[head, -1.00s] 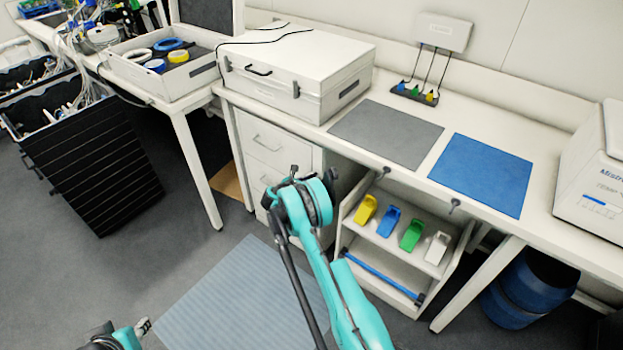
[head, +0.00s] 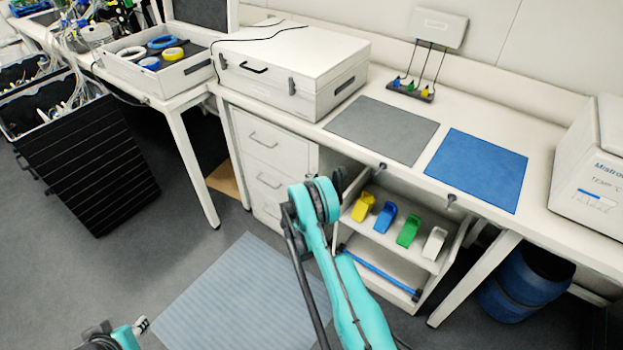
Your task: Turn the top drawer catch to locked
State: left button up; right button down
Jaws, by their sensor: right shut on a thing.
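The white drawer unit (head: 262,155) stands under the bench in the head view, its drawers closed and each with a bar handle. The top drawer handle (head: 263,140) shows. My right gripper (head: 336,182) is at the right edge of the drawer unit, mostly hidden behind my teal wrist. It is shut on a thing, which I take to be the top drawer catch. The catch itself is hidden, so I cannot see which way it points. My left gripper (head: 142,326) is low at the left, away from the drawers, and too small to read.
An open shelf unit (head: 395,250) with yellow, blue, green and white pieces stands right of the drawers. A white case (head: 285,75), a grey mat (head: 384,130) and a blue mat (head: 478,168) lie on the bench. A black crate (head: 90,165) stands left.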

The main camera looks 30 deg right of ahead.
aim_at(316, 157)
jog(key=m+t, duration=0.1)
jog(key=m, duration=0.1)
jog(key=f+m+t, duration=0.1)
jog(key=m, duration=0.1)
jog(key=shift+s+h, duration=0.15)
jog(key=shift+h, duration=0.25)
jog(key=shift+d, duration=0.1)
jog(key=c, duration=1.6)
grip_release()
jog(key=shift+o, duration=0.2)
notch_tip(316, 157, up, 10)
jog(key=shift+f, duration=0.1)
